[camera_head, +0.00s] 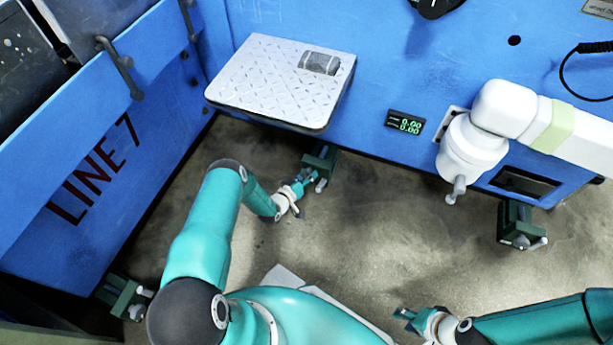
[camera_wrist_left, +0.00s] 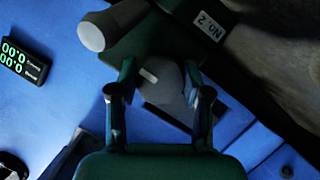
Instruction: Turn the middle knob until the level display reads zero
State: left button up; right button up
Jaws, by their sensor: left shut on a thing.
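The middle knob (camera_wrist_left: 168,78) is grey with a short white mark, on a dark green bracket (camera_head: 319,158) at the foot of the blue machine. In the wrist view a label reading NO.2 (camera_wrist_left: 211,27) sits beside it. My left gripper (camera_head: 306,177) is shut on this knob, with one finger on each side of it in the wrist view (camera_wrist_left: 158,100). The level display (camera_head: 405,122) shows two green lines, both reading 0.00. It also shows turned over in the left wrist view (camera_wrist_left: 22,62). My right gripper (camera_head: 408,316) is low in the head view, apart from the knobs; its opening is unclear.
Other green brackets stand at the left (camera_head: 125,298) and right (camera_head: 521,225). A white tread plate (camera_head: 275,75) juts out above my left gripper. A white jointed arm (camera_head: 475,145) hangs at the right. The floor between the brackets is clear.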

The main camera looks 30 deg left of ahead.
pick_arm(q)
jog(key=o, duration=1.2)
jog(key=shift+c, duration=0.2)
jog(key=shift+s, duration=0.15)
jog(key=v, duration=1.1)
jog(key=shift+s, duration=0.4)
jog(key=shift+w, duration=0.1)
